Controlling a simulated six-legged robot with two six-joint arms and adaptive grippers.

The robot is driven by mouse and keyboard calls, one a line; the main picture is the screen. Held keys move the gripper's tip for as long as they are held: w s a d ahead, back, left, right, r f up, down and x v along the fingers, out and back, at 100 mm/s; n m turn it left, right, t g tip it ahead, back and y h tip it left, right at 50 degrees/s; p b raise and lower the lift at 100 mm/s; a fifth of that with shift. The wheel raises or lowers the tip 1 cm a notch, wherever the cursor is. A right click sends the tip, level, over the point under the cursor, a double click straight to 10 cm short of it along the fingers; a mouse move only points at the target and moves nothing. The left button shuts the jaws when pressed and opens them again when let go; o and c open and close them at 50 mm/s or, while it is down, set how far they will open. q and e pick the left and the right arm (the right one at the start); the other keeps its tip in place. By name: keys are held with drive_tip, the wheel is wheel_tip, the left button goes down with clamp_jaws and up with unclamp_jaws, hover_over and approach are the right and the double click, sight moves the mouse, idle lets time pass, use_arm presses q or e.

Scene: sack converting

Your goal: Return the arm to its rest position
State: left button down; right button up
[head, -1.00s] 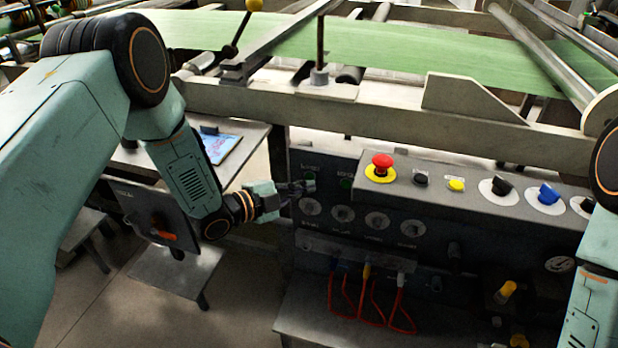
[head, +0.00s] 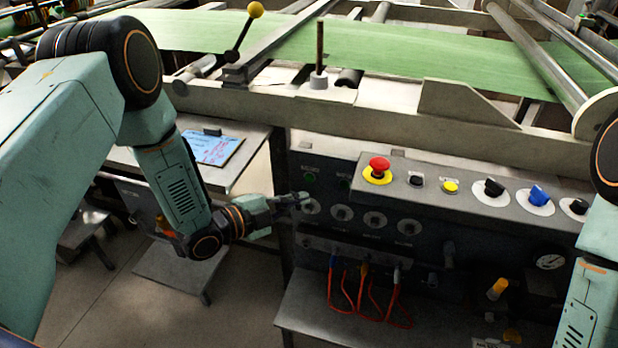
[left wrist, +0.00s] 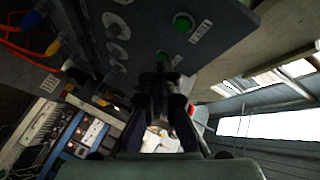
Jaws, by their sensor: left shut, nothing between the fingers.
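My left gripper (head: 296,201) is shut and empty. In the head view it points right, in front of the dark control panel (head: 425,237), near its upper left dials and green buttons. In the left wrist view the shut fingers (left wrist: 162,75) show dark against the panel, close to a green button (left wrist: 183,22); I cannot tell whether they touch it. My left arm (head: 175,180) reaches in from the left, bent at the elbow. Part of my right arm (head: 600,240) shows at the right edge; its gripper is out of the picture.
The console top bears a red emergency button (head: 379,166), a yellow button (head: 450,187) and several knobs. Red cables (head: 368,300) hang below the dials. A side table (head: 235,165) with a blue-and-white sheet stands left of the panel. Green web (head: 400,55) runs behind. Open floor lies at lower left.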

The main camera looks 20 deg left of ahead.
use_arm(q)
drive_tip(key=shift+s, duration=0.1)
idle(0.3)
drive_tip(key=s+a+f+n+g+y, duration=0.4)
drive_tip(key=s+f+n+g+y, duration=0.25)
drive_tip(key=s+f+n, duration=0.75)
drive_tip(key=s+a+n+g+y, duration=0.2)
drive_tip(key=s+n+g, duration=0.4)
drive_tip(key=s, duration=1.6)
drive_tip(key=shift+s+f+y, duration=0.2)
drive_tip(key=shift+s+y, duration=0.1)
drive_tip(key=shift+y, duration=0.15)
drive_tip(key=shift+s, duration=0.1)
